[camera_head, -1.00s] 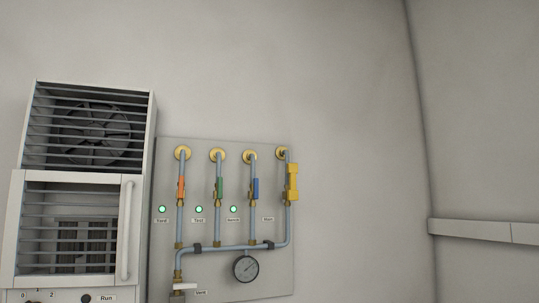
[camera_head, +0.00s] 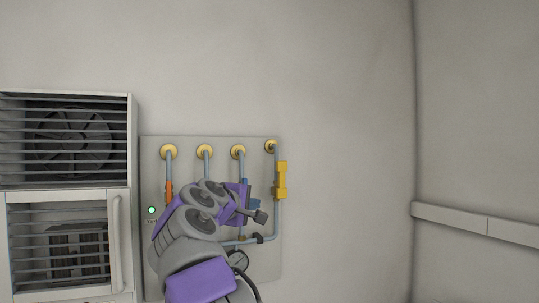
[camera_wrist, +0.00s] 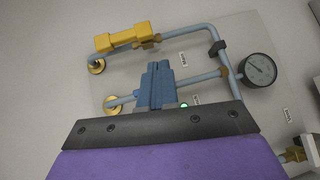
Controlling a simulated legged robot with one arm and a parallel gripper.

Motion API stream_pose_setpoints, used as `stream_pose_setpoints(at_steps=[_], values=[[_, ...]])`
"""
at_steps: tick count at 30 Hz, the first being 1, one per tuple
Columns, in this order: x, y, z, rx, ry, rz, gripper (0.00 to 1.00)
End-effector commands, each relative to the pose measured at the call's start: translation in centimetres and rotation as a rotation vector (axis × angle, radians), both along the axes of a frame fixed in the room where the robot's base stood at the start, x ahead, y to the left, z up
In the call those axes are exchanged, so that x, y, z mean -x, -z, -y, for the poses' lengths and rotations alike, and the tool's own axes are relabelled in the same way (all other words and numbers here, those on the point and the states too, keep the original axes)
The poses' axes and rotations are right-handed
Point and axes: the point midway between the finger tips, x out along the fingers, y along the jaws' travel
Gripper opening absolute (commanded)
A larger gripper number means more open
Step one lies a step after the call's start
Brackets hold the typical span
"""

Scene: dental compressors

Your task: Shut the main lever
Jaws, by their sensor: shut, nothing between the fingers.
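The yellow lever (camera_head: 281,181) on the rightmost pipe of the wall panel lies lengthwise along its pipe. In the wrist view the blue lever (camera_wrist: 157,85) is just beyond the dark edge of my gripper; contact cannot be told. My arm hides the green lever.
The orange lever (camera_head: 169,190) is left of my arm. A pressure gauge (camera_head: 238,261) hangs below the pipes and shows in the wrist view (camera_wrist: 259,69). A louvred compressor cabinet (camera_head: 121,240) stands at left. The wall right of the panel is bare.

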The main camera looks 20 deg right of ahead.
Motion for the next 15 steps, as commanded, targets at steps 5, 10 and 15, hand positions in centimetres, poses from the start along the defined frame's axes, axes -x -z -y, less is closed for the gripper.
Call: stream_pose_setpoints(at_steps=[5,10,15], values=[[-1.7,-5.7,-1.4,0.090,-0.024,0.058,0.00],[-2.2,-8.0,-2.1,0.137,-0.033,0.089,0.00],[-2.2,-8.6,-2.4,0.150,-0.036,0.099,0.00]])
